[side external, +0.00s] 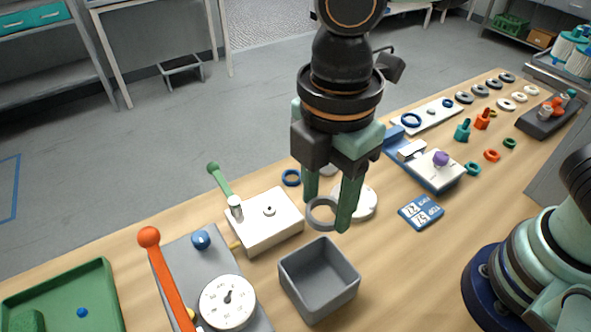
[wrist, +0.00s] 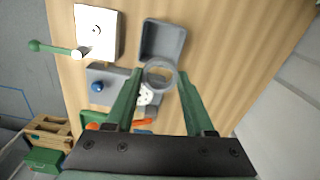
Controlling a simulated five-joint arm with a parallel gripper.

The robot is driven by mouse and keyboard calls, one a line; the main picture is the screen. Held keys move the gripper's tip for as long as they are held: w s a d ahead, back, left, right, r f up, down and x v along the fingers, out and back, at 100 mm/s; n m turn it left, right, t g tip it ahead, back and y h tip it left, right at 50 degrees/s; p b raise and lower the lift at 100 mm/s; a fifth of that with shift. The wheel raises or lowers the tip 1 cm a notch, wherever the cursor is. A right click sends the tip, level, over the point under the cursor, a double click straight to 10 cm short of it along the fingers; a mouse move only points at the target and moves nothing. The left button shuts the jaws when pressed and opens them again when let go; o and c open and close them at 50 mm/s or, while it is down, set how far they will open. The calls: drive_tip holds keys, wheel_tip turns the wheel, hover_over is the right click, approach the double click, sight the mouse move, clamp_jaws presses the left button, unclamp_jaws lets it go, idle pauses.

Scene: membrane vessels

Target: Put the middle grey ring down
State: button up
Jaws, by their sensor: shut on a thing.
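My gripper (side external: 328,213) has two green fingers and is shut on a grey ring (side external: 311,219). The ring hangs between the fingertips in the air, just behind the grey open box (side external: 318,278) in the side view. In the wrist view, the ring (wrist: 149,85) shows between the fingertips of my gripper (wrist: 160,80), and the grey box (wrist: 162,42) lies just past it. The box looks empty. Several grey, dark and white rings (side external: 480,90) lie in rows at the far end of the table.
A white block with a green lever (side external: 270,222), a dial gauge (side external: 228,301) and an orange lever (side external: 168,275) stand left of the box. A blue card (side external: 421,211) lies right. Bare wood lies right of the box.

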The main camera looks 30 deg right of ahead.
sight(317, 287)
wheel_tip(317, 287, down, 20)
drive_tip(key=shift+s, duration=0.1)
idle(0.5)
drive_tip(key=o, duration=1)
drive_tip(key=shift+f, duration=0.15)
wheel_tip(317, 287, up, 12)
drive_tip(key=w+d+r+m+t+y, duration=0.1)
drive_tip(key=w+d+r+m, duration=0.35)
drive_tip(key=d, duration=0.25)
drive_tip(key=w+d+r+m+t, duration=0.2)
drive_tip(key=w+d+r+m, duration=0.1)
drive_tip(key=d+m, duration=0.25)
drive_tip(key=d+r+m+t, duration=0.1)
drive_tip(key=d+m, duration=0.2)
drive_tip(key=d, duration=0.2)
drive_tip(key=d+r+m, duration=0.2)
drive_tip(key=d+m, duration=0.1)
drive_tip(key=d, duration=0.1)
drive_tip(key=d+r+m+t+h, duration=0.1)
drive_tip(key=d+m, duration=0.2)
drive_tip(key=d, duration=0.2)
drive_tip(key=shift+d+r+t, duration=0.3)
drive_tip(key=shift+r, duration=0.1)
